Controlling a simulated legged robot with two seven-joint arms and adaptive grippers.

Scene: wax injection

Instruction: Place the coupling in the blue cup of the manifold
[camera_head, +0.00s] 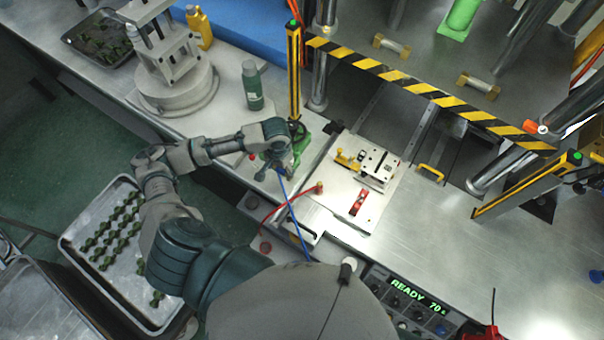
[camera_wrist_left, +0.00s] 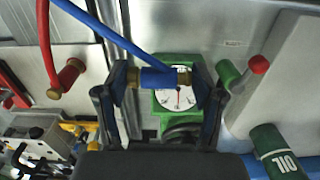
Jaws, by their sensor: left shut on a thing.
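My left gripper (camera_wrist_left: 158,98) is shut on a blue coupling (camera_wrist_left: 158,77) with brass ends. The coupling lies crosswise between the fingers, and a blue hose (camera_wrist_left: 105,30) runs from it. In the head view, the left gripper (camera_head: 283,168) is beside the green manifold (camera_head: 300,135), and the arm partly covers the area. In the wrist view, the manifold's green gauge body (camera_wrist_left: 165,106) appears directly behind the coupling; I cannot tell the gap. I cannot make out the blue cup. My right gripper is not in view.
A red hose ends in a brass-and-red fitting (camera_wrist_left: 67,76) near the mould plate (camera_head: 337,201). A green oil bottle (camera_head: 252,86) stands behind the arm. A striped barrier (camera_head: 420,88) crosses the press. A tray of green parts (camera_head: 78,256) is at left.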

